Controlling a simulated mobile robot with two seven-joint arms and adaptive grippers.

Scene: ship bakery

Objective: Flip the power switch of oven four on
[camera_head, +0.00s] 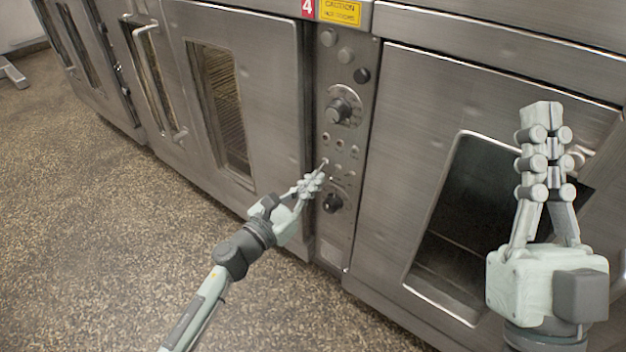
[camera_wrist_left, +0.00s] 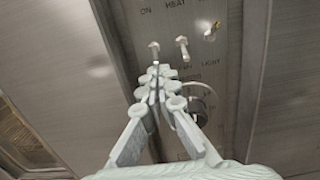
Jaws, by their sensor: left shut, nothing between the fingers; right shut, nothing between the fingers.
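Oven four carries a red label with a 4 (camera_head: 307,8) above its narrow steel control panel (camera_head: 338,240). In the left wrist view a row of small metal toggle switches crosses the panel. The leftmost toggle (camera_wrist_left: 154,46) is below the word ON, and the middle toggle (camera_wrist_left: 183,46) is below HEAT. My left gripper (camera_head: 321,176) is shut and empty at the panel. Its fingertips (camera_wrist_left: 158,76) are just below the leftmost toggle; I cannot tell whether they touch it. My right gripper (camera_head: 541,108) is shut, empty and raised in front of the right oven door.
A large dial (camera_head: 341,110) is higher on the panel and a lower black knob (camera_head: 332,203) is close to my left gripper. Oven doors with windows flank the panel, the left door (camera_head: 262,60) having a rack inside. The speckled floor (camera_head: 90,230) at left is clear.

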